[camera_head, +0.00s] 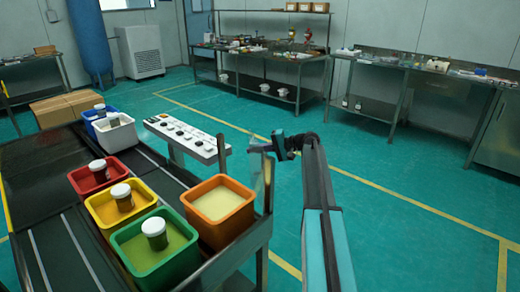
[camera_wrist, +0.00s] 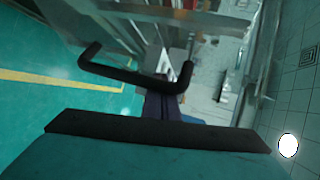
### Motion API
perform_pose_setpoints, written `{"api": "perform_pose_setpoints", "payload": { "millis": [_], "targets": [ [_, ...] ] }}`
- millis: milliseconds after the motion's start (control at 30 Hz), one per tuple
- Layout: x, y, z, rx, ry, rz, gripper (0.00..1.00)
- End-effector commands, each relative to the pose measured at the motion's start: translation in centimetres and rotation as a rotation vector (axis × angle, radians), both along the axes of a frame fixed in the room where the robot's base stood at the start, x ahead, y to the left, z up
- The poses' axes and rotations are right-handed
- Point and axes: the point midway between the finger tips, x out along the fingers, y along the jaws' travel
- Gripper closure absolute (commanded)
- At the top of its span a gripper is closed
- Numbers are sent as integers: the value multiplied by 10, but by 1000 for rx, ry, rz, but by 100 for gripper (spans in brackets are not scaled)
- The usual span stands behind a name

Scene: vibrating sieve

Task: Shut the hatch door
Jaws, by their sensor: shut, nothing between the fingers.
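A narrow upright pane in a metal frame (camera_head: 262,178) stands at the right end of the conveyor bench in the head view. It may be the hatch door, but I cannot make out a hinge or how far open it stands. My gripper (camera_head: 280,146) is just right of its upper edge, shut and empty. I cannot tell whether it touches the pane. In the wrist view a black U-shaped bar (camera_wrist: 135,78), looking like a handle, crosses just beyond my gripper (camera_wrist: 162,106). What it is fixed to is unclear.
An orange bin (camera_head: 222,232), a green bin (camera_head: 150,270) and other bins with jars crowd the bench left of my arm. A white control panel (camera_head: 187,138) stands behind them. Open green floor (camera_head: 400,200) lies to the right.

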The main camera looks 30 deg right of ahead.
Motion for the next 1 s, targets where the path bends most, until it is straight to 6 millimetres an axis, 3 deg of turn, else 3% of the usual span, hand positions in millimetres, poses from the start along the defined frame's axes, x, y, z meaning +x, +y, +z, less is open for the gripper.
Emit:
{"api": "perform_pose_setpoints", "payload": {
  "millis": [500,1000],
  "targets": [
    [5,59,0,1,1,150,100],
    [2,80,-1,0,4,153,100]
  ]
}}
